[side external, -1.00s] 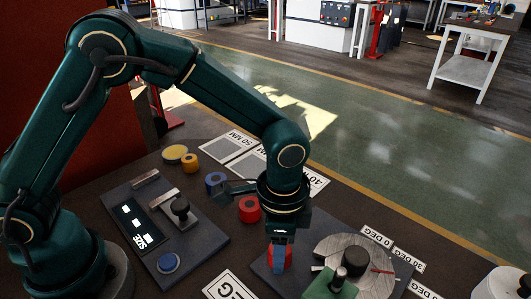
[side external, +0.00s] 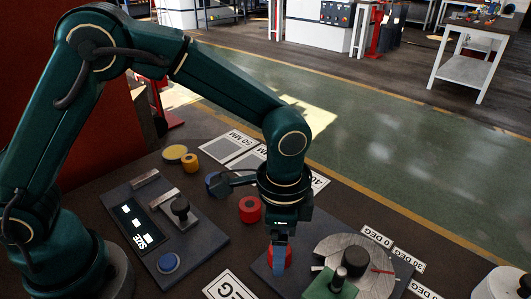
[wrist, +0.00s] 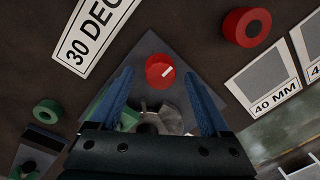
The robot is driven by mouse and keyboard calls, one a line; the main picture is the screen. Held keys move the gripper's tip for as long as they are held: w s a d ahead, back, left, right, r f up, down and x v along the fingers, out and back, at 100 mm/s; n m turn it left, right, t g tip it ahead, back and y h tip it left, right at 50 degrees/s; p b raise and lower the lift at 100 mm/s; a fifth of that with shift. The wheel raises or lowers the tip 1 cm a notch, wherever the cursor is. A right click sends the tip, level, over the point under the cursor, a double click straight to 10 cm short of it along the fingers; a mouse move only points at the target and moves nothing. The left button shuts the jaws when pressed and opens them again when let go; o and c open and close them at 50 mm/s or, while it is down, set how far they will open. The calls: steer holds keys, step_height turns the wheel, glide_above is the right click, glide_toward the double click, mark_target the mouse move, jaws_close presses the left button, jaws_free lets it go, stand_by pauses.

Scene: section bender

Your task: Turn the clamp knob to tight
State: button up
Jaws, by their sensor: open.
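The red clamp knob (wrist: 158,64) has a white pointer line and sits on a corner of the grey bender plate (wrist: 150,42). In the wrist view the line points to the upper right. My gripper (wrist: 160,77) is open, with one blue finger on each side of the knob's line of sight and no visible contact. In the side external view my gripper (side external: 279,262) hangs above the knob (side external: 288,257), and a finger hides part of it. The bender's round metal disc (side external: 335,245) is right of the knob. No tight marking is legible.
A green block (side external: 326,287) and a black knob (side external: 357,262) stand on the bender close to my gripper. A red ring (side external: 250,209) lies behind left. Degree cards (side external: 376,235) lie behind the disc.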

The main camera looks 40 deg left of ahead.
steer(key=shift+r, duration=1.75)
steer(key=shift+w+a+r, duration=0.1)
steer(key=shift+r, duration=0.05)
steer(key=s+a+r+n+t+h, duration=0.1)
steer(key=a+r+n+t, duration=0.3)
steer(key=a+r, duration=0.6)
steer(key=s+a+f+n+t, duration=0.1)
steer(key=s+a+n, duration=0.3)
steer(key=s, duration=0.5)
steer(key=shift+s+f+n+y, duration=0.2)
steer(key=shift+s+n+y, duration=0.15)
steer(key=shift+n, duration=0.85)
